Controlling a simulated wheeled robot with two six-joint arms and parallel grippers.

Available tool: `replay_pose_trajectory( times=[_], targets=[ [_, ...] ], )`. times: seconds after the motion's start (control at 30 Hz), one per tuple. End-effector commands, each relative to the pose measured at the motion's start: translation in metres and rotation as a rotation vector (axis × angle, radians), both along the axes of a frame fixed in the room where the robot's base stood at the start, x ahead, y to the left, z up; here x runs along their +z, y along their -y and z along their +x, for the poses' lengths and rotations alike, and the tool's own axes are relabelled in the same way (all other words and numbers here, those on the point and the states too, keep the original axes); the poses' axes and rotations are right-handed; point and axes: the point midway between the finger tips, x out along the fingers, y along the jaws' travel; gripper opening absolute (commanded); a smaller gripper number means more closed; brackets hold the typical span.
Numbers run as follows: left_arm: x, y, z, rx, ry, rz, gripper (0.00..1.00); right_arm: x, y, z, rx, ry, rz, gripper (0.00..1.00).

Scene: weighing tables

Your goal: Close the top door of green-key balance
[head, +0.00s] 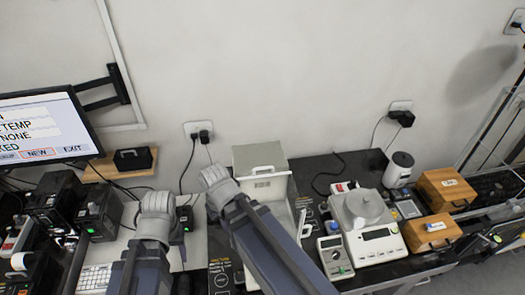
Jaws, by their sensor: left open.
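A white box-shaped balance (275,188) stands left of centre on the dark table. Its top door (259,157), a pale panel with a handle, stands raised at the back. My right arm crosses in front of the balance and hides its front, so its key colour cannot be seen. My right gripper (214,178) is at the left edge of the balance, close to the raised door; whether they touch cannot be told, nor the state of its jaws. My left gripper (157,203) is open, farther left, apart from the balance.
A second balance (380,238) with a round pan stands to the right, beside a grey handheld meter (335,255). Wooden boxes (444,190) are at the far right. A monitor (42,128), dark devices (100,212) and a keyboard (95,279) are at the left.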

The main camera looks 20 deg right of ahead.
Motion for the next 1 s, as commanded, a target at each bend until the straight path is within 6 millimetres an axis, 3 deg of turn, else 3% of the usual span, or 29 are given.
replay_pose_trajectory(
  times=[0.03,0.17,0.27,0.37,0.5,0.63,0.77,1.0],
  targets=[
    [0.024,0.000,0.000,0.002,0.000,0.000,0.57,0.024,0.007,0.005,-0.020,0.007,0.005,0.00],
    [0.065,0.000,0.000,0.009,0.000,0.000,0.57,0.065,0.029,0.023,-0.082,0.037,0.022,0.00],
    [0.095,0.000,0.000,0.015,-0.001,-0.001,0.57,0.096,0.054,0.047,-0.148,0.078,0.037,0.00],
    [0.119,0.000,-0.001,0.021,-0.001,-0.002,0.57,0.121,0.094,0.087,-0.235,0.147,0.046,0.00],
    [0.123,0.000,-0.001,0.023,-0.001,-0.001,0.57,0.130,0.153,0.141,-0.337,0.254,0.044,0.00],
    [0.122,0.000,-0.001,0.024,-0.001,-0.001,0.57,0.133,0.190,0.170,-0.392,0.320,0.036,0.00],
    [0.122,0.000,-0.001,0.024,-0.001,-0.001,0.57,0.135,0.204,0.179,-0.413,0.349,0.032,0.00],
    [0.119,0.000,-0.001,0.023,0.000,-0.002,0.57,0.133,0.205,0.179,-0.413,0.351,0.031,0.00]
  ],
)
